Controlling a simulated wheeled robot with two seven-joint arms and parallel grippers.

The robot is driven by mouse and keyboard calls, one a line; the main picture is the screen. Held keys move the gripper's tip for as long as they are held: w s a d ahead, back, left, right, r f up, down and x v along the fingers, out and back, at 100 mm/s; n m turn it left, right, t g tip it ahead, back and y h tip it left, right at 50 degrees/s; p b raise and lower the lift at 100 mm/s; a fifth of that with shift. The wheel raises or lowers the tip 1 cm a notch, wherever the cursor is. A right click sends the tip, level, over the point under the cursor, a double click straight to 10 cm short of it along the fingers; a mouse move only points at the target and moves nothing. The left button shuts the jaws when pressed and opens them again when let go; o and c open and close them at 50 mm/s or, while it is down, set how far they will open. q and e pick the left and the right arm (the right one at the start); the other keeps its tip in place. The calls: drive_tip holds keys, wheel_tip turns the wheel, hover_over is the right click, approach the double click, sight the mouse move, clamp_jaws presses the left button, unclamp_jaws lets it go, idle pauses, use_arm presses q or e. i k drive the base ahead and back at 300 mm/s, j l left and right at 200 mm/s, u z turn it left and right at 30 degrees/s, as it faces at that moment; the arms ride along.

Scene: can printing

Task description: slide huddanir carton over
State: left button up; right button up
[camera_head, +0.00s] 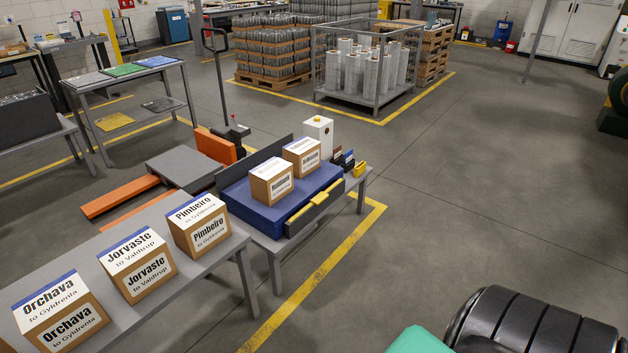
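Two small brown cartons with white labels sit on a blue platform (238,196) on the low bench in the middle. The nearer carton (271,190) stands left of and in front of the farther carton (301,163), close together. Their printed names are too small to read surely, so I cannot tell which is the huddanir carton. Both stand upright. Neither of my grippers is in view; only a dark ribbed part and a teal part, likely of my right arm, show at the lower right.
Cartons marked Pimbeiro (207,240), Jorvaste (149,283) and Orchava (71,327) stand on a grey table (190,277) at lower left. An orange pallet truck (214,146) stands behind. The floor right is clear.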

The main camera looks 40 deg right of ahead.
sight(272, 179)
drive_tip(key=z, duration=1.1)
drive_tip(key=i+l+u, duration=0.2)
drive_tip(key=i+l, duration=0.2)
drive_tip(key=i, duration=0.15)
drive_tip(key=i+l+u, duration=0.15)
drive_tip(key=i+l, duration=0.3)
drive_tip(key=i, duration=0.1)
